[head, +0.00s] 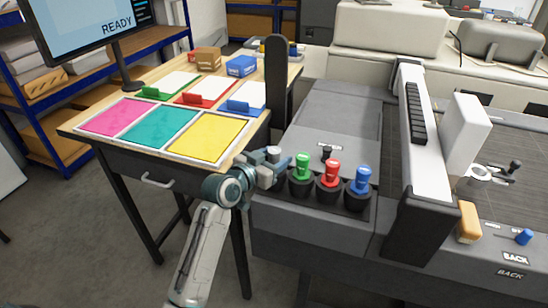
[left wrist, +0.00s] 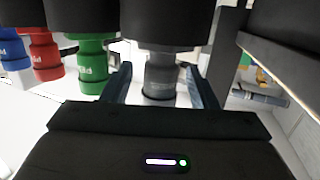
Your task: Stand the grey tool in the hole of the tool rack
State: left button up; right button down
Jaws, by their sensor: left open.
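The grey tool (left wrist: 160,76) is upright in a black holder (left wrist: 165,22) at the end of the tool rack, beside the green tool (head: 302,165). In the head view its grey top (head: 272,154) shows among my left gripper's fingers. My left gripper (head: 276,166) is open, with one finger on each side of the grey tool; small gaps show in the left wrist view (left wrist: 160,90). The red tool (head: 331,172) and blue tool (head: 361,180) stand in their own holders. The grey tool's holder is mostly hidden in the head view. My right gripper is not in view.
A wooden table (head: 262,125) with pink, teal and yellow sheets stands to the left. A dark upright post (head: 276,75) rises behind the rack. The printer's white gantry (head: 412,130) stands to the right. A small black knob (head: 327,152) is behind the tools.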

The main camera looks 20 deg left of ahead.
pick_arm(q)
jog(key=b+v, duration=0.2)
jog(key=v, duration=0.8)
jog(key=shift+s, duration=0.4)
jog(key=shift+a, duration=0.15)
